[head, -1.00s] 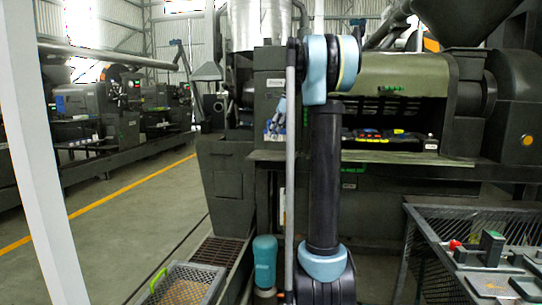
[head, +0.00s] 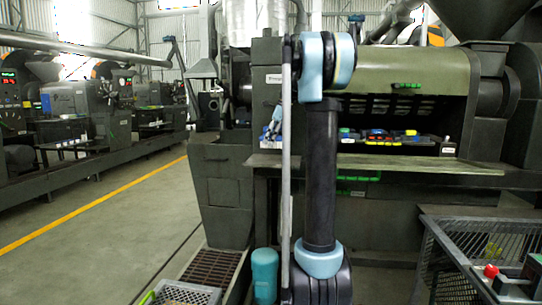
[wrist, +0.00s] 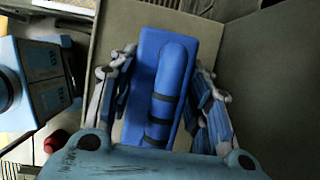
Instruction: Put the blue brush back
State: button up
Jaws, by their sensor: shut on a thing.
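The blue brush (wrist: 173,80) fills the middle of the wrist view, a blue block with a rounded, dark-banded part along it. My gripper (wrist: 163,100) has one finger on each side of it and is shut on it. In the head view my gripper (head: 272,125) is small and mostly hidden beside my upright arm, in front of the dark machine; the brush cannot be made out clearly there. A dark tray (head: 430,149) with coloured items lies on the machine's ledge, right of my arm.
The machine's ledge (head: 400,165) runs across to the right. A mesh-sided cart (head: 455,265) with a red knob stands at the lower right. A grey crate (head: 185,295) is at the lower left. Open floor (head: 100,215) with a yellow line lies left.

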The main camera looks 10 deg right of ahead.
jog(key=shift+f, duration=2.85)
jog(key=o, duration=1.4)
jog(key=v, duration=1.2)
jog(key=shift+s, duration=0.1)
